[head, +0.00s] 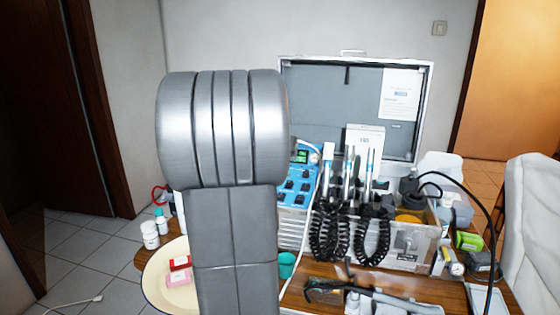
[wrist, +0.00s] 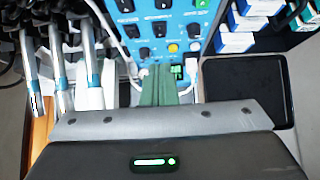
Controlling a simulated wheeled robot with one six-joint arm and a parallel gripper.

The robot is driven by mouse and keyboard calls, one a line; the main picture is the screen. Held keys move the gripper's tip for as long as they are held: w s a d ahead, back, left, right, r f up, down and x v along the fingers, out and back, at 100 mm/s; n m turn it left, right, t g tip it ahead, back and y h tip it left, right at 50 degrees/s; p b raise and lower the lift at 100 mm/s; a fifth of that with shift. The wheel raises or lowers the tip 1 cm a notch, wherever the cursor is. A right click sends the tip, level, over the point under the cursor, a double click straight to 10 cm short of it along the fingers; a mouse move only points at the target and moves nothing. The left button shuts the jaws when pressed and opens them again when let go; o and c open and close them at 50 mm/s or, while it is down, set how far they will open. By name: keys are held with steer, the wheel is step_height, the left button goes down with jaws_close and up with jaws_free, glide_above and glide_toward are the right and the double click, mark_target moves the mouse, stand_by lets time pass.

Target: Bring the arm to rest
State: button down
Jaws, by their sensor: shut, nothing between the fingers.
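My arm (head: 225,130) stands upright in the middle of the head view and hides part of the table behind it. My gripper is hidden in the head view. In the wrist view my gripper (wrist: 160,72) shows at the lower middle, its two greenish-grey fingers together and empty. They point at the blue control panel (wrist: 165,30) of the dental unit. I cannot tell how far the fingertips are from the panel. The blue panel also shows in the head view (head: 299,178), just right of my arm.
An open case (head: 425,120) holds the dental unit, with handpieces (head: 348,170) and black coiled cords (head: 330,235). A cream oval tray (head: 157,275) with red and pink items lies left of my arm. A white chair (head: 530,225) is at right.

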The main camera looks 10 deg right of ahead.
steer(key=shift+w, duration=0.1)
steer(key=x, duration=0.3)
steer(key=w+r+x, duration=0.1)
steer(key=x, duration=0.3)
steer(key=b+x, duration=0.1)
steer(key=x, duration=0.2)
steer(key=shift+w+d+f, duration=0.15)
steer(key=shift+w+d, duration=0.1)
steer(key=shift+w, duration=0.25)
steer(key=shift+d+b, duration=0.1)
steer(key=shift+b, duration=0.45)
steer(key=shift+p+v, duration=0.3)
steer(key=shift+v, duration=2)
steer(key=shift+w+d, duration=0.1)
